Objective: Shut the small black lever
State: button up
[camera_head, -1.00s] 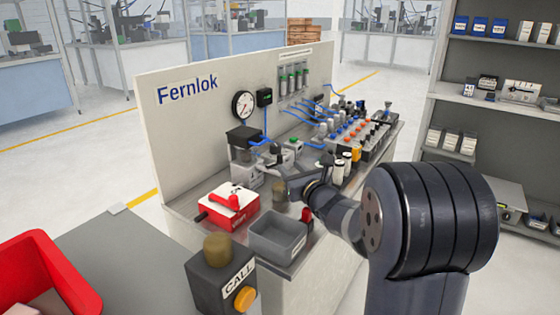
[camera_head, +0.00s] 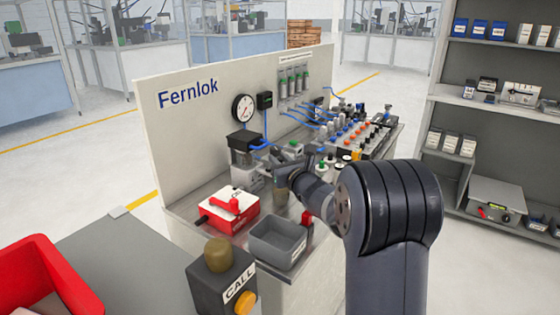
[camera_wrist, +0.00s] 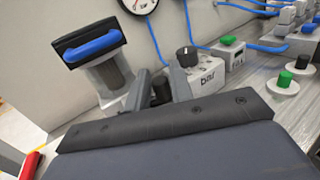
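My gripper (camera_head: 268,171) is at the end of my arm, over the bench near the black-topped unit (camera_head: 243,140). In the wrist view its two grey fingers (camera_wrist: 160,82) stand apart, with a gap between them. A dark rounded part (camera_wrist: 161,90) shows in that gap; I cannot tell whether it is touched or is the small black lever. The black-topped unit with a blue handle (camera_wrist: 92,47) is left of the fingers. A white box with a black knob (camera_wrist: 187,57) is just right of them. I cannot pick out the small black lever with certainty.
A red box with a red lever (camera_head: 233,207) and a grey bin (camera_head: 277,240) sit at the bench front. A gauge (camera_head: 243,108) hangs on the white panel (camera_head: 190,125). Valves with blue hoses (camera_head: 340,120) fill the bench's far right.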

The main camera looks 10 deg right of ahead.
grip_shut()
jog(key=shift+r, duration=0.1)
jog(key=shift+w+r+n+y+p, duration=0.15)
jog(key=shift+n+y+p, duration=0.15)
jog(key=shift+p, duration=0.3)
jog(key=shift+w+a+n+g+y+p, duration=0.15)
jog(key=shift+n+g+y+p, duration=0.45)
jog(key=shift+y, duration=0.35)
jog(key=shift+w+a+n+g+y+p, duration=0.15)
jog(key=shift+n+g+y+p, duration=0.25)
jog(key=shift+n+y+p, duration=0.4)
jog(key=shift+w+a+n+g+y+p, duration=0.15)
jog(key=shift+n+g+y+p, duration=0.35)
jog(key=shift+y, duration=0.55)
jog(key=shift+o, duration=1.6)
grip_release()
jog(key=shift+f, duration=0.25)
jog(key=shift+d, duration=0.1)
